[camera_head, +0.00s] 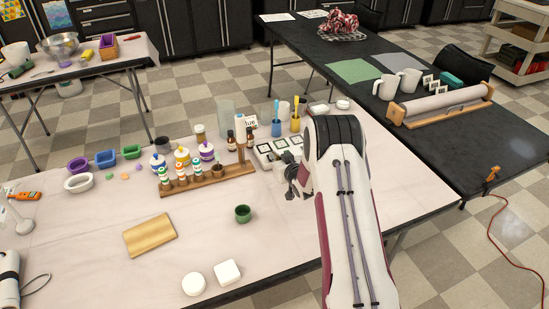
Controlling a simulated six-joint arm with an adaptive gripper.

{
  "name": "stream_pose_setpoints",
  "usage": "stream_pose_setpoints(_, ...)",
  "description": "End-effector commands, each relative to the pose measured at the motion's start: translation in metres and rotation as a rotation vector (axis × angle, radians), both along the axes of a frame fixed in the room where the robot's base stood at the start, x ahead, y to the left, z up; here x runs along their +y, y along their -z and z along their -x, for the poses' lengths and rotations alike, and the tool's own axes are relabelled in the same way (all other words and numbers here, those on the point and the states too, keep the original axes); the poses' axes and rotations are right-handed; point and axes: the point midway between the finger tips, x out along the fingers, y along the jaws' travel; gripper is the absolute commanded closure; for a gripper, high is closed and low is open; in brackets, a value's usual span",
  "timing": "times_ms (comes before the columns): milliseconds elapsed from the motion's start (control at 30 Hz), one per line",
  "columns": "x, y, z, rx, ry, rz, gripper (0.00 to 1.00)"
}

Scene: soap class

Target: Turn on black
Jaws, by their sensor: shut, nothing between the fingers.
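My arm reaches in from the lower right and hides part of the pale table (300,225). My gripper (293,183) shows only in part at the left side of the arm, dark and small. It is shut, and I see nothing held. It is just in front of a white holder (264,158) with several small square pieces that have dark or green centres. Part of this holder is behind the arm. I cannot make out a switch or anything clearly marked black; a dark grey cup (162,144) stands behind the bottles.
Left of my gripper is a wooden rack (232,174) with small bottles. A green cup (243,214), a wooden board (150,235) and two white pieces (227,272) lie nearer. Blue (276,128) and yellow cups stand behind. Table space around the green cup is clear.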

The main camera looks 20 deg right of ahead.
Motion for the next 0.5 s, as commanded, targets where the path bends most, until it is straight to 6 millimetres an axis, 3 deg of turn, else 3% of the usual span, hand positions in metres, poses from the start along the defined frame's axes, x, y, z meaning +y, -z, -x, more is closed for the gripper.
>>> stream_pose_setpoints(500,0.000,-0.014,0.001,-0.002,0.000,0.000,1.00)
